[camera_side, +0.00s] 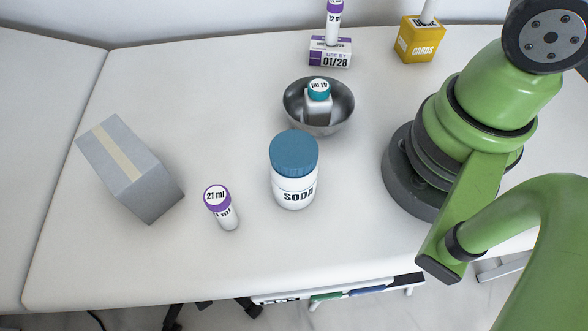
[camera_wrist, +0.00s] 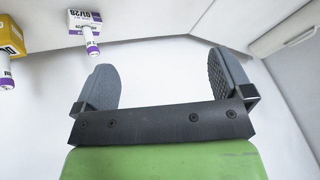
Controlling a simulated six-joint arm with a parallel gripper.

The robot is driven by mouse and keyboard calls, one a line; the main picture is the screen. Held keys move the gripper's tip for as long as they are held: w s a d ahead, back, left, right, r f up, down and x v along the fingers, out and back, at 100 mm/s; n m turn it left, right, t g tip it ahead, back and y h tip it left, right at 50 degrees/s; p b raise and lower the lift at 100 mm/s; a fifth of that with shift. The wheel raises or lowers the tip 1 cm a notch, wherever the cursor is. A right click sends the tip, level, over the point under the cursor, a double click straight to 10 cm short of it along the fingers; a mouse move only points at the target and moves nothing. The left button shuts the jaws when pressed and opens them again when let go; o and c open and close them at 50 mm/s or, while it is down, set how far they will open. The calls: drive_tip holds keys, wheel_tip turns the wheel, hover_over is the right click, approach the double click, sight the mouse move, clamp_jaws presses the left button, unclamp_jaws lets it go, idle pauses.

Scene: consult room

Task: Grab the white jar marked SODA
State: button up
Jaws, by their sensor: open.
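The white jar marked SODA (camera_side: 294,188) has a wide blue lid and stands upright near the middle of the table in the side view. It is not visible in the wrist view. My gripper (camera_wrist: 162,85) shows in the wrist view with its two grey fingers wide apart and nothing between them. In the side view the gripper itself is out of the frame; only my green arm shows at the right, apart from the jar.
Behind the jar a metal bowl (camera_side: 345,112) holds a teal-capped bottle (camera_side: 318,100). A purple-capped vial (camera_side: 222,207) and a grey box (camera_side: 128,172) stand to the left. A USE BY box (camera_side: 330,52) and yellow CARDS box (camera_side: 420,40) are at the back. The front left table is clear.

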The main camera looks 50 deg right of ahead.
drive_tip(key=w+a+f+n+g, duration=0.3)
drive_tip(key=a+f+n+g, duration=0.2)
drive_tip(key=a+f, duration=0.3)
drive_tip(key=n+g+h, duration=0.1)
drive_tip(key=n+h, duration=0.1)
drive_tip(key=n, duration=0.1)
hover_over(298, 148)
wheel_tip(298, 148, down, 6)
drive_tip(key=shift+w+f, duration=0.15)
drive_tip(key=shift+n, duration=0.3)
wheel_tip(298, 148, down, 4)
drive_tip(key=shift+f, duration=3.15)
drive_tip(key=c, duration=1)
drive_tip(key=shift+r, duration=0.1)
